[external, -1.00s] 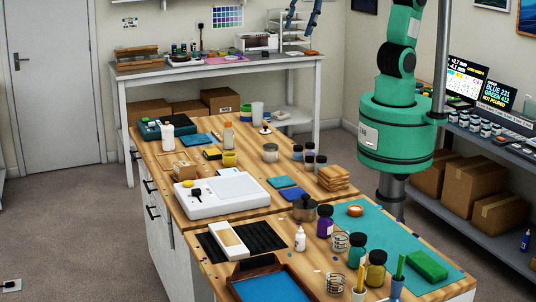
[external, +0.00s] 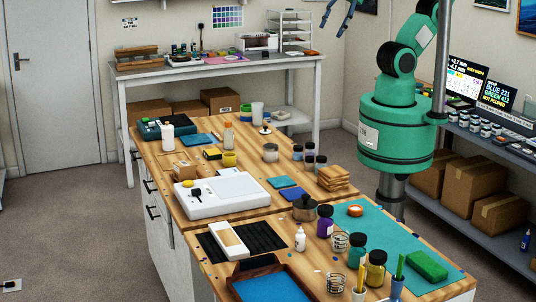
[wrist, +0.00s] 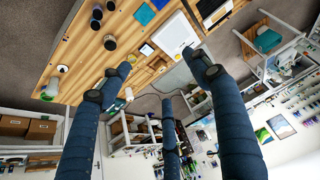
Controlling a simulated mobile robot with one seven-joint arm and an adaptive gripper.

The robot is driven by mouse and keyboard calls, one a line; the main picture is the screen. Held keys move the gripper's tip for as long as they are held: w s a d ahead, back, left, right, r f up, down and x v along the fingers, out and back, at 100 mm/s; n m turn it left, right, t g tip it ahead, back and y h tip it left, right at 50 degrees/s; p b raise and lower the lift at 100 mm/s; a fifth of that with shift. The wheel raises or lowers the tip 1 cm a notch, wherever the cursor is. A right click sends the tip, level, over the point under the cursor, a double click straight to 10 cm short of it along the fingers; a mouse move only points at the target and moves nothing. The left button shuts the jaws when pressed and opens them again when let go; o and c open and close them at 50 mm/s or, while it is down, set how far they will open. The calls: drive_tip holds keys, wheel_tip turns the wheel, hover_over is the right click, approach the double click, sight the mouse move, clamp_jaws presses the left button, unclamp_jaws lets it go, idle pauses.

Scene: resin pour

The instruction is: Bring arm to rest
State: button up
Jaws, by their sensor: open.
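My green arm (external: 404,60) is raised at the back right of the workbench. My gripper (external: 338,16) hangs at the top edge of the external view, with only its dark blue fingers showing. It is high above the bench, apart from everything, and its fingers are spread with nothing between them. In the wrist view the blue fingers of my gripper (wrist: 160,92) stand wide apart and empty, with the room behind them. The rest of the forearm and wrist is cut off by the top of the external view.
The wooden workbench (external: 225,255) holds a white scale-like box (external: 222,193), a teal mat (external: 372,221), a blue-bottomed tray (external: 268,288), jars and bottles. A back table (external: 225,70) carries a rack (external: 291,27). A shelf with monitors (external: 467,82) stands at the right. The air around my gripper looks free.

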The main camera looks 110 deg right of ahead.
drive_tip(key=shift+f, duration=0.15)
wheel_tip(320, 180, down, 14)
drive_tip(key=b, duration=1.4)
